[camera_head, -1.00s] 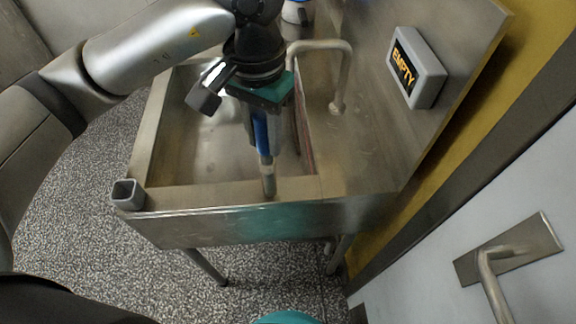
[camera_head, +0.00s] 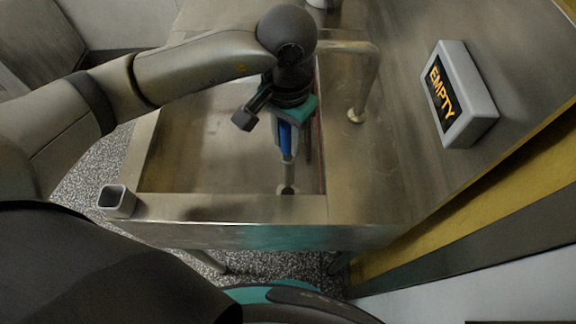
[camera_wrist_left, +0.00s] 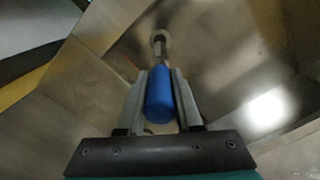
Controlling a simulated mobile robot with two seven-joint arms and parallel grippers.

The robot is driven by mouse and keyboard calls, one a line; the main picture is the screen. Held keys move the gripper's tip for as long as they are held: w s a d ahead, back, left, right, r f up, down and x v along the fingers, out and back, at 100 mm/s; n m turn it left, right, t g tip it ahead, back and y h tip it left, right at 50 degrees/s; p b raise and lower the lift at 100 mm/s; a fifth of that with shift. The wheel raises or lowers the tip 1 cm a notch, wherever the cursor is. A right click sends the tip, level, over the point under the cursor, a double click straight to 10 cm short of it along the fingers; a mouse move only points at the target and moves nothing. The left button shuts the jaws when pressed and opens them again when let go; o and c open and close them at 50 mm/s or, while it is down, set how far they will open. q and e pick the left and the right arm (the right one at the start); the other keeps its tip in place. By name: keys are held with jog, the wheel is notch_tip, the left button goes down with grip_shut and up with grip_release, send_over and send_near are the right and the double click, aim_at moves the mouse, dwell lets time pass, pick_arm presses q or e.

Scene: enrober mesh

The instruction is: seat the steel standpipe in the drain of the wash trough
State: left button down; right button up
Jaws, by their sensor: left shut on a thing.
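The steel standpipe (camera_head: 287,152) has a blue grip section (camera_head: 285,134) and hangs roughly upright inside the wash trough (camera_head: 170,207). My left gripper (camera_head: 286,126) is shut on the blue section, which also shows between its fingers in the left wrist view (camera_wrist_left: 160,95). The pipe's lower end points at the round drain (camera_head: 287,189), near the trough's front wall. In the left wrist view the pipe's far end overlaps a pale ring (camera_wrist_left: 161,36). I cannot tell whether the tip is in the drain or just above it. My right gripper is not in view.
A bent faucet (camera_head: 368,75) stands right of the pipe. A small square grey cup (camera_head: 117,201) sits at the trough's front left corner. The left part of the basin is clear.

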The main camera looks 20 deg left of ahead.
aim_at(288, 167)
pick_arm(q)
notch_tip(288, 167, down, 5)
jog(key=shift+f, duration=0.1)
jog(key=shift+w+f+b, duration=0.1)
jog(key=shift+f+b, duration=0.35)
jog(key=shift+f, duration=1.9)
jog(key=shift+f, duration=0.2)
jog(key=c, duration=0.6)
grip_release()
jog(key=shift+r, duration=0.1)
